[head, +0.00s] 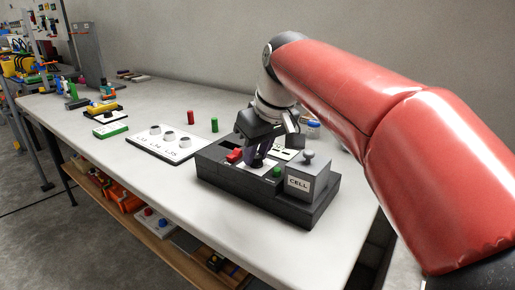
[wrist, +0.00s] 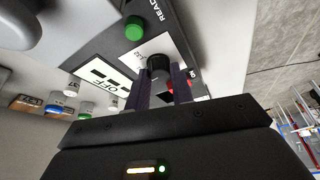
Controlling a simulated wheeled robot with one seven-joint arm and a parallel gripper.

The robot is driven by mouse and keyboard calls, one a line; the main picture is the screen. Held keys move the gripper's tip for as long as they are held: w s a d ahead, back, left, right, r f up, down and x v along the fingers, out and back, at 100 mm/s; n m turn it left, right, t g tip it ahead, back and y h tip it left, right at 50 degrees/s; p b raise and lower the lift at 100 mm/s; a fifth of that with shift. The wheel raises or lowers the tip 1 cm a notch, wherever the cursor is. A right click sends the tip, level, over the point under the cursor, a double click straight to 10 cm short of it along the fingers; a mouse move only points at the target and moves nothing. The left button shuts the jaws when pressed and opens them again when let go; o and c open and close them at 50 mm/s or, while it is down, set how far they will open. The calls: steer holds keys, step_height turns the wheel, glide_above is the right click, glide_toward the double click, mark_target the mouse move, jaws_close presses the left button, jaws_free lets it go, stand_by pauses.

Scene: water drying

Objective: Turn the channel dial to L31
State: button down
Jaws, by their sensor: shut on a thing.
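The black channel dial (wrist: 159,66) sits on a white plate (wrist: 140,60) with small printed marks, on the dark grey instrument box (head: 276,211). My gripper (wrist: 162,84) is shut on the dial, one dark finger on each side of it. In the head view my gripper (head: 257,162) points down at the box's middle, and the dial is hidden behind the fingers. A mark beside the dial in the wrist view seems to end in 32. The dial's pointer cannot be made out.
A grey block marked CELL (head: 310,183) with a knob on top stands at the box's right end. A green button (head: 277,172) and a red part (head: 235,156) flank my gripper. A panel reads OFF (wrist: 104,82).

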mark_target(264, 173)
steer(key=shift+m, duration=0.6)
steer(key=shift+m+h, duration=0.3)
steer(key=c, duration=1.2)
jaws_free()
steer(key=p+v, duration=0.1)
steer(key=v, duration=0.7)
steer(key=shift+s+f, duration=0.1)
